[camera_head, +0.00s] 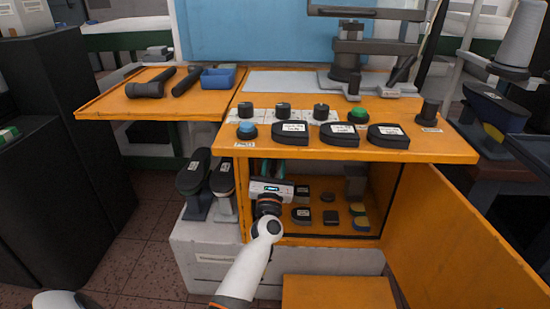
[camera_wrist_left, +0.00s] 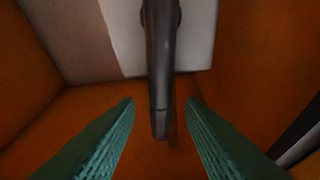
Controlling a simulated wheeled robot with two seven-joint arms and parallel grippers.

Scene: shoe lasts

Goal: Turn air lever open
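The air lever (camera_wrist_left: 160,75) is a dark grey bar in the left wrist view. It runs down the middle from a pale panel, and its rounded end lies between my fingertips in the picture. My left gripper (camera_wrist_left: 160,108) has green ribbed fingers, open on either side of the lever, with a gap on both sides. In the head view my left gripper (camera_head: 272,168) reaches into the left part of the open orange cabinet (camera_head: 400,175). The lever cannot be made out there; the gripper and worktop hide that area. My right gripper is not in view.
Orange cabinet walls (camera_wrist_left: 265,60) surround the left gripper closely. The worktop (camera_head: 440,150) overhangs the cabinet, holding knobs and labelled black pieces. The cabinet door (camera_head: 460,235) stands open at right.

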